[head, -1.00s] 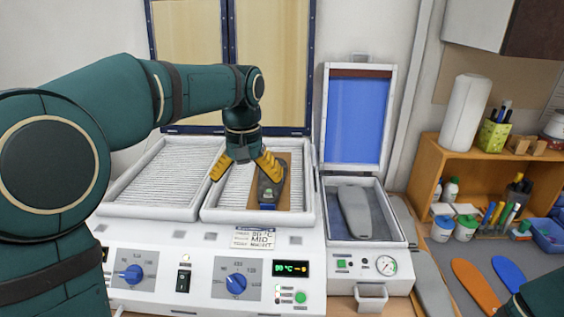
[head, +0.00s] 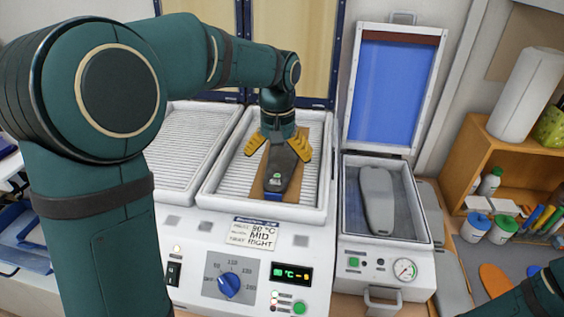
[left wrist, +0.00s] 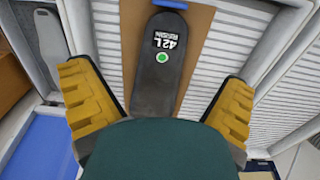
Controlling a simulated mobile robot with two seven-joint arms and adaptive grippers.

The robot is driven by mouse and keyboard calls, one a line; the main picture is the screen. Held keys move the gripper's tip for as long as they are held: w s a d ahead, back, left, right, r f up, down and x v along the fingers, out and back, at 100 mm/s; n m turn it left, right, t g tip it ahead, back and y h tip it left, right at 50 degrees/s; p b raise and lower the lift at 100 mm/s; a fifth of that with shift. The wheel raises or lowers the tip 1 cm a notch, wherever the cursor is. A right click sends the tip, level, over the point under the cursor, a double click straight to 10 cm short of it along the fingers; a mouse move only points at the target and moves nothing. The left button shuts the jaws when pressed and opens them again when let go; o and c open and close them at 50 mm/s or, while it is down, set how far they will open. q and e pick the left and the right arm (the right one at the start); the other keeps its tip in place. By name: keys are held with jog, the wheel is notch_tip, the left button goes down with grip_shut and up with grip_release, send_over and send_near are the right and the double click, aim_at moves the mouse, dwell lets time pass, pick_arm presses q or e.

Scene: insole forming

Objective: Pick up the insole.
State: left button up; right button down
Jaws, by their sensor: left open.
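The insole (head: 281,172) is dark grey and lies on a brown sheet (head: 301,188) in the right ribbed tray of the white heating machine. In the left wrist view the insole (left wrist: 158,85) shows a white "42L" label and a green dot. My left gripper (head: 277,155) is open, with its yellow fingers spread to either side of the insole. In the left wrist view the open fingers of the gripper (left wrist: 155,80) flank the insole without touching it, and my wrist hides its near end. My right gripper is out of view.
A press (head: 352,190) with a raised blue lid stands on the right and holds a grey form (head: 377,200). The machine's left tray (head: 178,150) is empty. A wooden shelf (head: 464,160) stands at the far right. Raised lid panels stand behind the trays.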

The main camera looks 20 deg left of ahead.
aim_at(276, 181)
pick_arm(q)
jog(key=shift+f, duration=0.9)
jog(key=f, duration=0.4)
jog(key=shift+s+a+f, duration=0.2)
jog(key=shift+a+f, duration=0.05)
jog(key=shift+f, duration=0.45)
jog(key=c, duration=1.3)
